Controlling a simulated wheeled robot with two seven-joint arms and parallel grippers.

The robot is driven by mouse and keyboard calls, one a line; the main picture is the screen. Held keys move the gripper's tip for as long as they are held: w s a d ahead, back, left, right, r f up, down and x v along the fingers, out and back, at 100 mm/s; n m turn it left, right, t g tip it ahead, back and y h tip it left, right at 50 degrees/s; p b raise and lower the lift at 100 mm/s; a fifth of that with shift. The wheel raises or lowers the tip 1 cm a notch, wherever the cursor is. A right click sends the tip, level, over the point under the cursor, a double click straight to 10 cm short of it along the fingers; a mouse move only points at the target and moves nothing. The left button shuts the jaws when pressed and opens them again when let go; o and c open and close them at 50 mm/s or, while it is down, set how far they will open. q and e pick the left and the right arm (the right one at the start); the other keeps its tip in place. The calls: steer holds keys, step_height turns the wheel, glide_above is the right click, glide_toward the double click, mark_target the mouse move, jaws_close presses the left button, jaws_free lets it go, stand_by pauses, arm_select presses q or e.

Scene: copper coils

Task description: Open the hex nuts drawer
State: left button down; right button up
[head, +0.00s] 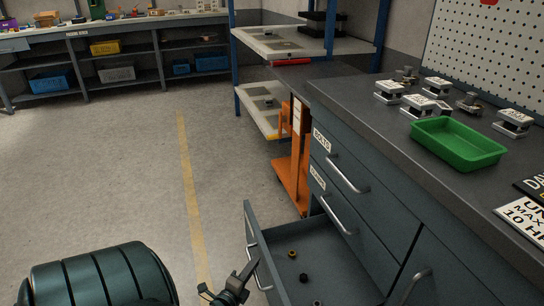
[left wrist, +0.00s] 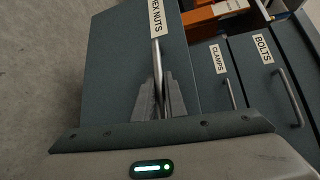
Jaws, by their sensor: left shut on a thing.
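The hex nuts drawer (head: 320,276) is the bottom drawer of the grey cabinet and stands pulled out, with a few small nuts (head: 303,278) lying inside. Its label reads HEX NUTS (left wrist: 156,22) in the left wrist view. My left gripper (head: 236,284) is at the drawer front in the head view. In the left wrist view its fingers (left wrist: 160,98) are shut on the drawer's bar handle (left wrist: 157,58). My right gripper does not show.
The bolts drawer (head: 345,172) and clamps drawer (head: 340,213) above are shut. A green tray (head: 458,144) and several metal parts sit on the worktop. An orange stand (head: 293,165) is beyond the cabinet. The floor at left is clear.

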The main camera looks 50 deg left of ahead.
arm_select(q)
steer(key=shift+s+a, duration=0.4)
steer(key=shift+s, duration=0.45)
steer(key=shift+s+a, duration=0.35)
steer(key=shift+s, duration=0.45)
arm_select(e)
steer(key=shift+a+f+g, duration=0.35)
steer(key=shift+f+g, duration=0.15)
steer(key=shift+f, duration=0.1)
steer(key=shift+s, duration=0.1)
arm_select(q)
steer(key=c, duration=2.1)
jaws_free()
